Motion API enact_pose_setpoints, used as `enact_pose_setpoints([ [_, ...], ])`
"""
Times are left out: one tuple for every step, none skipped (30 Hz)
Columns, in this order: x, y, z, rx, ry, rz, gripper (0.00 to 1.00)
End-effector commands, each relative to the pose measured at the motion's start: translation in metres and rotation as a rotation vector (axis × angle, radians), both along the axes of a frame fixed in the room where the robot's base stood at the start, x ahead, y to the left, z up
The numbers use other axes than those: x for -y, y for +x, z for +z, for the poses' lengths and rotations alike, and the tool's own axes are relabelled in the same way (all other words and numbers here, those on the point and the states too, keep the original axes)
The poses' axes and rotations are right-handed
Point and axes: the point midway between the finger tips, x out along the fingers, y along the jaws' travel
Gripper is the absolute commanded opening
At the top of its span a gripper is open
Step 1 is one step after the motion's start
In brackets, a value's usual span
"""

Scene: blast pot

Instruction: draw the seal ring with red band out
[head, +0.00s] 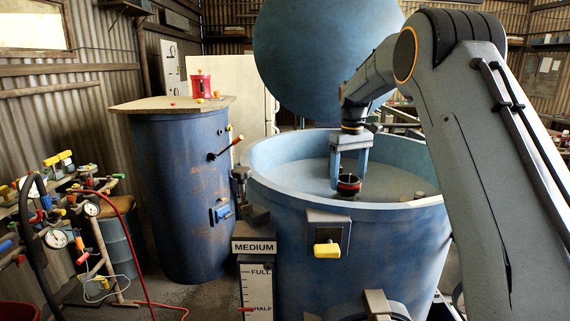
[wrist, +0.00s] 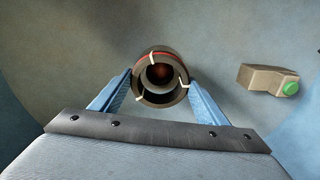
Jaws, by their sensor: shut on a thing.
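The seal ring with red band (head: 348,186) is a dark ring inside the open blue pot (head: 330,260). In the wrist view the ring (wrist: 160,92) shows its open bore, a red band along its upper side and pale marks on its rim. My gripper (head: 348,178) reaches down into the pot. In the wrist view its two blue fingers (wrist: 160,86) press on the ring from left and right. The gripper is shut on the ring. I cannot tell whether the ring touches what lies under it.
A tan block with a green end (wrist: 268,80) lies to the right of the ring inside the pot. The pot's rim (head: 385,205) surrounds my gripper. The round blue lid (head: 325,55) stands raised behind. A blue drum (head: 180,190) with a red container (head: 200,86) on its top stands left.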

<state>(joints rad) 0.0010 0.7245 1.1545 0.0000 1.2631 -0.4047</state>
Motion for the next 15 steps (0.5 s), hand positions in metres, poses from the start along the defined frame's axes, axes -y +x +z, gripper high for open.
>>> enact_pose_setpoints([
  [0.0,0.0,0.003,0.001,0.0,0.0,0.41],
  [0.0,0.0,0.004,0.001,0.0,0.0,0.41],
  [0.0,0.0,0.006,0.001,0.0,0.0,0.41],
  [0.0,0.0,0.007,0.001,-0.001,0.0,0.41],
  [0.0,0.001,0.009,0.002,0.0,0.0,0.41],
  [0.0,0.001,0.01,0.002,0.0,0.0,0.41],
  [0.0,0.001,0.012,0.002,0.0,0.0,0.41],
  [0.0,0.001,0.013,0.002,0.0,0.0,0.41],
  [0.0,0.001,0.015,0.002,0.0,0.0,0.41],
  [0.0,0.001,0.016,0.002,0.0,0.0,0.41],
  [0.0,0.0,0.018,0.001,-0.001,0.0,0.41],
  [0.0,0.0,0.02,0.001,-0.001,0.0,0.41],
  [0.0,0.0,0.021,0.001,-0.001,0.0,0.41],
  [0.0,0.0,0.022,0.001,-0.001,0.0,0.41],
  [0.0,0.0,0.023,0.001,-0.001,0.0,0.41],
])
